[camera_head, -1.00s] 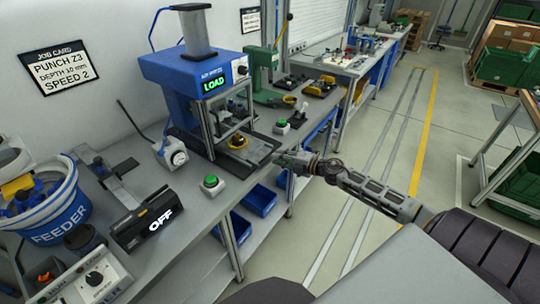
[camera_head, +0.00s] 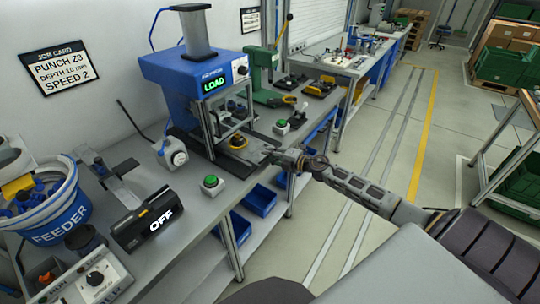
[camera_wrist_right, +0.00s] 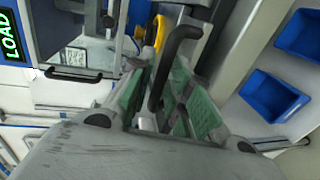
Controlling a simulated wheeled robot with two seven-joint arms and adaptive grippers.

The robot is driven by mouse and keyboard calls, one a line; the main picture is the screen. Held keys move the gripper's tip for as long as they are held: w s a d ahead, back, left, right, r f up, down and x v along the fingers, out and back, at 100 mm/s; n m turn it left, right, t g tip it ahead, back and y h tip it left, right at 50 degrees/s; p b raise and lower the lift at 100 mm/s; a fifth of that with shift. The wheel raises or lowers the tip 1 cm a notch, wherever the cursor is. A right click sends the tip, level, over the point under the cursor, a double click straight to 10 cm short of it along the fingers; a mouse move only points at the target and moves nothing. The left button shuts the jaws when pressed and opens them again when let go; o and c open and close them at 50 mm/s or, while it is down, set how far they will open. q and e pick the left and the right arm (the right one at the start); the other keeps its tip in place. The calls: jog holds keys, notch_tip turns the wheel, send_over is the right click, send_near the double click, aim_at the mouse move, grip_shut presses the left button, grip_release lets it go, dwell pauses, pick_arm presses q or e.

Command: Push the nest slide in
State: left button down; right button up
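The nest slide (camera_head: 262,143) lies low at the front of the blue press (camera_head: 198,75), with a yellow round nest (camera_head: 238,142) on it. My right gripper (camera_head: 270,155) is at the slide's front end. In the right wrist view, the slide's black handle (camera_wrist_right: 181,36) reaches down between the two green-padded fingers (camera_wrist_right: 163,90). Gaps show beside the handle, so the gripper looks open around it. The gripper hides part of the slide's front. A grey shape (camera_head: 12,160) at the left edge may be my left gripper; its fingers cannot be made out.
The press display (camera_head: 214,84) reads LOAD. A green-button box (camera_head: 210,184) stands left of my right gripper, and another (camera_head: 282,126) stands beyond it. A feeder (camera_head: 62,215) and an OFF display (camera_head: 152,220) stand at the left. Blue bins (camera_head: 260,200) sit below the bench.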

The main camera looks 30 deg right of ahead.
jog(key=shift+w+a, duration=0.1)
jog(key=shift+w, duration=0.05)
grip_shut()
jog(key=shift+w, duration=0.1)
dwell(0.5)
